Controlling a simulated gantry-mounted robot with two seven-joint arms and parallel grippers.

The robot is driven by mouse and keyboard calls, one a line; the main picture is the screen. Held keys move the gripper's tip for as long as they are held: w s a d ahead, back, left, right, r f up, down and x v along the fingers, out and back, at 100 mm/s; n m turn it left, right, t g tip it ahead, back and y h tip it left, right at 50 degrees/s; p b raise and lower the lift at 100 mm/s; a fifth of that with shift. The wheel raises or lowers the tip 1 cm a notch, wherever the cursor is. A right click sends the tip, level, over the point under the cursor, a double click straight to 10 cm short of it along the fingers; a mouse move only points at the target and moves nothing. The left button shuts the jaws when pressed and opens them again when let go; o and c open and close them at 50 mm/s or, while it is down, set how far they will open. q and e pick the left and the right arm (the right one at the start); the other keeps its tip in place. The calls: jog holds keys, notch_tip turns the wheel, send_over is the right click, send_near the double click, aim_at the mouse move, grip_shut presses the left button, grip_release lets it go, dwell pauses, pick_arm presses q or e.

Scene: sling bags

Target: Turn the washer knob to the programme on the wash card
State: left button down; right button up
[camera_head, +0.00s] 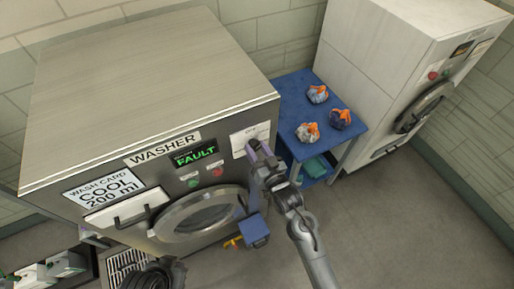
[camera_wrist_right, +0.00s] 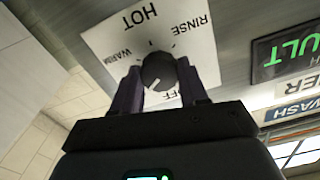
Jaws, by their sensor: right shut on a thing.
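The washer (camera_head: 150,75) stands at the left in the head view. Its wash card (camera_head: 104,187) reads COOL 200 ml. The dark round knob (camera_wrist_right: 158,71) sits on a white dial plate (camera_wrist_right: 112,42) with HOT, RINSE, WARM and a partly covered OFF in view; no COOL label shows. A small pale mark shows on the knob's lower side, but which label it points to is unclear. My right gripper (camera_head: 256,146) is shut on the knob, its two fingers on either side of it (camera_wrist_right: 158,88).
The washer display (camera_head: 195,153) reads FAULT in green. Green and red buttons, a drawer handle and a round door (camera_head: 202,215) lie below. A blue table (camera_head: 345,118) with several grey-and-orange bundles stands at the right, before a second white machine (camera_head: 400,60). Floor at front right is clear.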

jog(key=shift+m, duration=0.3)
jog(key=o, duration=1.1)
jog(key=shift+c, duration=0.2)
jog(key=shift+s+d, duration=0.25)
jog(key=shift+s, duration=0.25)
jog(key=b+v, duration=0.1)
jog(key=v, duration=0.8)
jog(key=shift+s+d, duration=0.2)
jog(key=shift+s, duration=0.15)
